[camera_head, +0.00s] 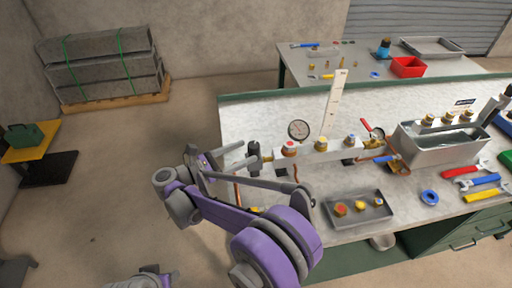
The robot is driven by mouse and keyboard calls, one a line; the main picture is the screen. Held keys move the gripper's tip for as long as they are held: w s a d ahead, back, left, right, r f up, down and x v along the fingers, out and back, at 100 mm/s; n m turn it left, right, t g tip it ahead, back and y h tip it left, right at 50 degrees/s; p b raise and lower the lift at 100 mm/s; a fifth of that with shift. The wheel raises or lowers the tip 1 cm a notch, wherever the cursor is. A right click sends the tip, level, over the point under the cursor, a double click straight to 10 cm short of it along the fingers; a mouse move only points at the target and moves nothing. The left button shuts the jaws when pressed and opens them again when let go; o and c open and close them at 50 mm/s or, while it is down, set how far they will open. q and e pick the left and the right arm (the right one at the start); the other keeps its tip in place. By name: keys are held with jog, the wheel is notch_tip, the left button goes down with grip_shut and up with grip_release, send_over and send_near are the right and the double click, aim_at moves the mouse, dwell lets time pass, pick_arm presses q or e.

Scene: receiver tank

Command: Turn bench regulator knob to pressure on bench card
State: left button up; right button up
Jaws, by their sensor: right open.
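A dark regulator knob (254,150) stands at the left end of a pale manifold block (322,152) on the bench (360,188). My right gripper (240,157) is open, its two grey fingers pointing right toward the knob. The fingertips are close to it; I cannot tell whether they touch or straddle it. A round pressure gauge (298,129) stands above the manifold; its reading is too small to make out. A tall narrow white card (335,104) stands behind the manifold, its marks unreadable. My left gripper does not show.
A grey tray (358,213) with several brass fittings lies at the bench front. A metal tank (440,145), wrenches (480,182) and a blue ring (429,197) are at right. A second table (370,75) stands behind. Open floor lies left of the bench.

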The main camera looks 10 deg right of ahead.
jog(key=v, duration=0.3)
jog(key=shift+s+a, duration=0.15)
jog(key=shift+a, duration=0.2)
